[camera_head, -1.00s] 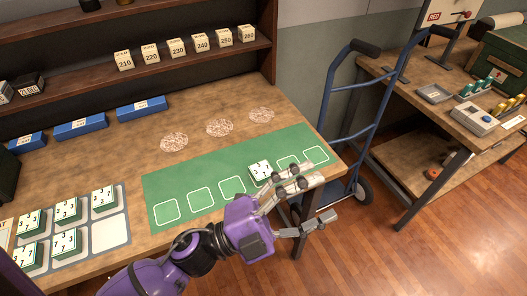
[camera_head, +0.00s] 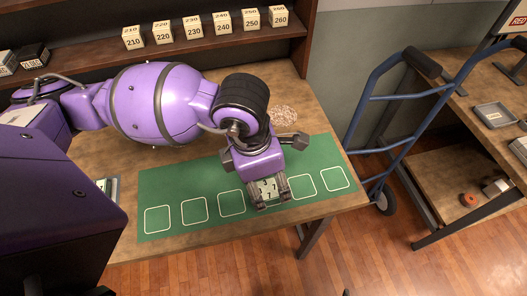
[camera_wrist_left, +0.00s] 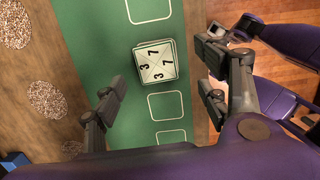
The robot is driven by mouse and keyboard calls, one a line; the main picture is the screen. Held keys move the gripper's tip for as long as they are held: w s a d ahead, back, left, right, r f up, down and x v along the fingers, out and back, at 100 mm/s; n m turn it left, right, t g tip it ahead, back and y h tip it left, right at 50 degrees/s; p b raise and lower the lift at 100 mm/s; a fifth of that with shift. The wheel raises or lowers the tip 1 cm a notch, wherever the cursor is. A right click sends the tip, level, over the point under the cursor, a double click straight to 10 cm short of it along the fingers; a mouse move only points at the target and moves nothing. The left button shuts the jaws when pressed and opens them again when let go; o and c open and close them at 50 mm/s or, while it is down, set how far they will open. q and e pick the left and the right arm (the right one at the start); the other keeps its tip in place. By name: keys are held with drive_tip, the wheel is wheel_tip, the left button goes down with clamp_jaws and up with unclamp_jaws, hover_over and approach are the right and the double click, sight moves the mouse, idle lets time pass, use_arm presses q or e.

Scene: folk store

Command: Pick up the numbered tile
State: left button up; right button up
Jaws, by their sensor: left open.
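The numbered tile (camera_head: 267,187) is a cream-topped block marked with 3s and 7s, standing on the green mat (camera_head: 200,180) in the row of white outlined squares. My left gripper (camera_head: 282,170) is open above it, with one finger on the far side and two on the near side. In the left wrist view the tile (camera_wrist_left: 156,62) shows between the open fingers, towards the top, with none clearly touching it. Part of my right gripper (camera_wrist_left: 238,28) shows at the upper right of that view; its jaw state is unclear.
Numbered blocks (camera_head: 193,27) stand on the shelf behind. Speckled discs (camera_wrist_left: 47,99) lie beyond the mat. A blue hand truck (camera_head: 400,100) stands right of the table. My arm covers the table's left side, leaving only a tray corner (camera_head: 112,188) visible.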

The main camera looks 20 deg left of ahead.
sight(267, 189)
use_arm(q)
drive_tip(key=f, duration=0.5)
drive_tip(key=shift+w, duration=0.4)
drive_tip(key=c, duration=1.4)
